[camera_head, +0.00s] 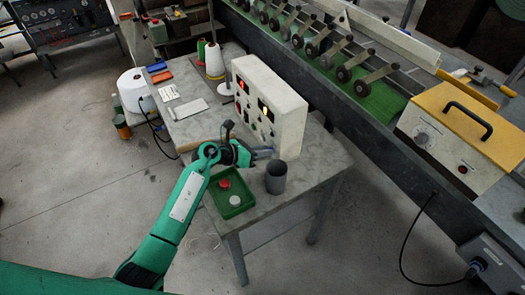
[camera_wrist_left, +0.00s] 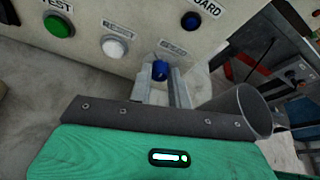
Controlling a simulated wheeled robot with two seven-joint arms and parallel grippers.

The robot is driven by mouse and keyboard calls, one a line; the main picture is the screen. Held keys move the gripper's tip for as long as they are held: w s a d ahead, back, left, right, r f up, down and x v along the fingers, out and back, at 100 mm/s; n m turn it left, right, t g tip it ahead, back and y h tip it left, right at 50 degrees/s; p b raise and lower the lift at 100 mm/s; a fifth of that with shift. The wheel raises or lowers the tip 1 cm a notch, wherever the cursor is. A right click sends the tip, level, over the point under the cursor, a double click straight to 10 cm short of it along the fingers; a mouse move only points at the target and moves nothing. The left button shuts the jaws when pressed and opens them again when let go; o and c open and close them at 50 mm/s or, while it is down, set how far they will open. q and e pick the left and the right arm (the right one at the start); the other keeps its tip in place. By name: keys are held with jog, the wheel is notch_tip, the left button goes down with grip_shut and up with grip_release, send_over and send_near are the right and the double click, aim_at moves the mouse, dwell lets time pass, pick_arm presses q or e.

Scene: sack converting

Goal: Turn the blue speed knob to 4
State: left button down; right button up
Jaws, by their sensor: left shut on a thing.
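The blue speed knob (camera_wrist_left: 160,70) sits low on the front of a cream control box (camera_head: 268,100), under a label that reads SPEED in the left wrist view. My left gripper (camera_wrist_left: 163,88) has its two grey fingers on either side of the knob and is shut on it. In the head view my left gripper (camera_head: 263,152) reaches the lower front of the box, and the knob is too small to make out there. The knob's scale and pointer cannot be read. My right gripper is in neither view.
Beside the gripper stand a grey cup (camera_head: 276,178) and a green tray (camera_head: 230,208) holding a red and a white piece.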

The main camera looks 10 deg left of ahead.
pick_arm(q)
jog(key=shift+s+m+t+y+b, duration=0.15)
jog(key=shift+m+t+y+b, duration=0.35)
jog(key=shift+m, duration=0.5)
jog(key=shift+s+d+m+t+y, duration=0.15)
jog(key=shift+m+t+y, duration=0.35)
jog(key=shift+m, duration=0.6)
jog(key=c, duration=1.3)
grip_release()
